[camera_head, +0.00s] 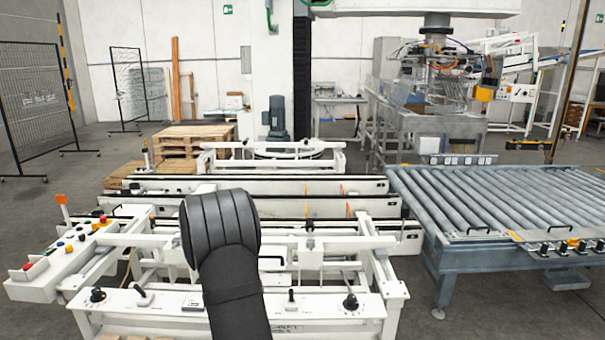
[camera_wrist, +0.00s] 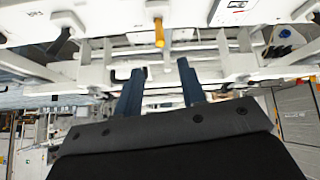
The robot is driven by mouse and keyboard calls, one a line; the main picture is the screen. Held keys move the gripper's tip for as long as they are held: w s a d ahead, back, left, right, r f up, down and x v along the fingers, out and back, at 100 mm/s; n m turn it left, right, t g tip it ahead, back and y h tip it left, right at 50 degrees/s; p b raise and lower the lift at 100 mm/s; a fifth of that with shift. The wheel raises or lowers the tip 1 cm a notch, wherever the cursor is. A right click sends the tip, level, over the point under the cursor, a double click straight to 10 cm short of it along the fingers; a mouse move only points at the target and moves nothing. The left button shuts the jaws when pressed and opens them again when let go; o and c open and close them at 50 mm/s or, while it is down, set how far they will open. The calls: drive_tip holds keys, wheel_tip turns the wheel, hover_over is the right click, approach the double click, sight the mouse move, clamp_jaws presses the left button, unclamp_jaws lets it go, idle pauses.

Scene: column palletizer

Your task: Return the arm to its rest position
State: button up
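My gripper (camera_wrist: 161,70) shows in the wrist view as two blue fingers standing apart, with nothing between them. It is open and empty. Its fingers point toward a white machine frame (camera_wrist: 225,58), and I cannot tell how far away that is. In the head view my dark arm rises from the bottom edge in front of the white control frame (camera_head: 330,308). The gripper itself is hidden there. No object is held.
The white frame carries knobs and levers. A button panel (camera_head: 60,262) juts out at the left. A roller conveyor (camera_head: 490,205) stands at the right. Wooden pallets (camera_head: 190,137) are stacked behind. A mesh fence (camera_head: 37,105) stands at the far left.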

drive_tip(key=x, duration=1.4)
drive_tip(key=shift+w+r+g, duration=0.1)
drive_tip(key=shift+r+g, duration=0.05)
drive_tip(key=shift+g, duration=0.15)
drive_tip(key=shift+w+r+g, duration=0.1)
drive_tip(key=shift+w+g, duration=0.35)
drive_tip(key=shift+g, duration=0.45)
drive_tip(key=shift+w+g, duration=0.3)
drive_tip(key=shift+g, duration=0.4)
drive_tip(key=shift+w+g, duration=0.35)
drive_tip(key=shift+g, duration=0.35)
